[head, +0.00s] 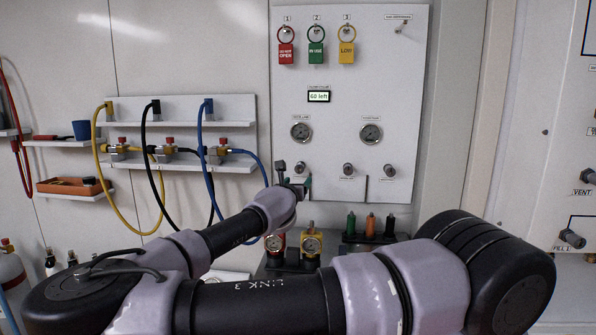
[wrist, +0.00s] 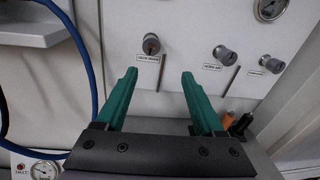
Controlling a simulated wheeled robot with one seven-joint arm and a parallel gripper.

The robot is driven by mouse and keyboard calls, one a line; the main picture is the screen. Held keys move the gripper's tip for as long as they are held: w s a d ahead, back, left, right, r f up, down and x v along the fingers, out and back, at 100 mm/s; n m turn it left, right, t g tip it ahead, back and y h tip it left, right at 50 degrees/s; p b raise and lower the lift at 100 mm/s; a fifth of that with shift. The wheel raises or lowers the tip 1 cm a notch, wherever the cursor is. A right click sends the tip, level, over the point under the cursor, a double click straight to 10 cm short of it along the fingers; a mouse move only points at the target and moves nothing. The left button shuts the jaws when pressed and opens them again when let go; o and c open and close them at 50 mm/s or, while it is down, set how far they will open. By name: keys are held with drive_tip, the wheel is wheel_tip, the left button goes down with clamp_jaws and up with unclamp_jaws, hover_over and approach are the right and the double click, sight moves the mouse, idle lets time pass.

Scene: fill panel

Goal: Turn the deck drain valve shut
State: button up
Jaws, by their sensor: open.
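The panel (head: 400,110) carries a row of three small metal valve knobs along its lower part. The left knob (wrist: 151,43) has a small label below it that seems to read deck drain; the print is blurred. In the wrist view it is ahead of my gripper (wrist: 158,73), just beyond and between the green fingertips. The fingers are apart, with nothing between them, and do not touch the knob. In the head view my gripper (head: 300,183) is in front of the panel's lower left, partly hidden by my wrist.
The middle knob (wrist: 222,54) and right knob (wrist: 271,65) are close by on the right. Thin dark upright bars (wrist: 231,81) show below the knobs. Gauges (head: 312,243) and coloured bottles (head: 371,226) stand below. A blue hose (wrist: 80,50) hangs at left.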

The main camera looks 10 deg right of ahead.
sight(299, 169)
drive_tip(key=shift+n+t, duration=0.3)
drive_tip(key=shift+n, duration=0.2)
drive_tip(key=x, duration=0.3)
drive_tip(key=a+x, duration=0.1)
drive_tip(key=x, duration=0.6)
drive_tip(key=shift+w+a+r, duration=0.2)
drive_tip(key=shift+w+r, duration=0.15)
drive_tip(key=shift+w, duration=0.1)
clamp_jaws()
